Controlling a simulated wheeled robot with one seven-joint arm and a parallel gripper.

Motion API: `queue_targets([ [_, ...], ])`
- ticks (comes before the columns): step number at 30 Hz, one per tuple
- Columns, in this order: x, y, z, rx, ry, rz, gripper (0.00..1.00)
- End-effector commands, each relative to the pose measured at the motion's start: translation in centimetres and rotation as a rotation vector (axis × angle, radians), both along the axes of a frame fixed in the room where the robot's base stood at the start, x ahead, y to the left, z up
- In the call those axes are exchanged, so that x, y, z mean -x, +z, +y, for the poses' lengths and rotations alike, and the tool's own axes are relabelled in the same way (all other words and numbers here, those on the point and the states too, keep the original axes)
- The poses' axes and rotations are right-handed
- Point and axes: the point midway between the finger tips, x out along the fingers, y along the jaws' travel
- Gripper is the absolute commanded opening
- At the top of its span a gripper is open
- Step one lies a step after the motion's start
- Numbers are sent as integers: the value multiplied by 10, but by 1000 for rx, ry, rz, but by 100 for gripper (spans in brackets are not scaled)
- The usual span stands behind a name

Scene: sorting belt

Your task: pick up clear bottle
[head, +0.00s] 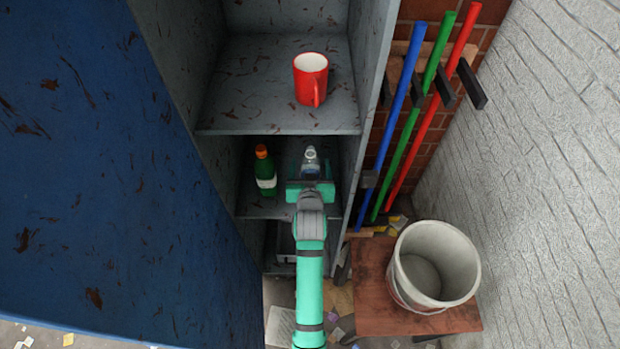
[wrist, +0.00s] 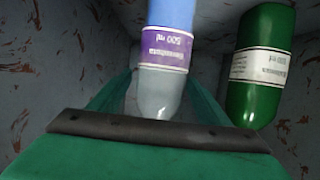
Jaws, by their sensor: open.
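The clear bottle (head: 311,158) stands on the middle shelf of the locker, just beyond my gripper (head: 310,178), which hides its lower part in the head view. In the wrist view the clear bottle (wrist: 155,100) has a white and purple label and a blue part at the picture's top edge. My gripper (wrist: 158,95) is open, with one green finger on each side of the bottle. I cannot tell whether either finger touches it.
A green bottle (head: 265,170) with an orange cap stands left of the clear bottle; it is at right in the wrist view (wrist: 262,60). A red mug (head: 310,78) is on the shelf above. The blue locker door (head: 130,150) and the side wall (head: 375,70) flank the opening.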

Motion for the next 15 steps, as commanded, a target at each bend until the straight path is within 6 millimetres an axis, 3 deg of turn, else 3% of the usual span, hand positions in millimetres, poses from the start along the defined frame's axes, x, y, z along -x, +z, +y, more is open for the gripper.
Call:
queue_targets([
  [6,-27,-10,1,1,3,0,71],
  [15,-32,-13,2,0,4,0,71],
])
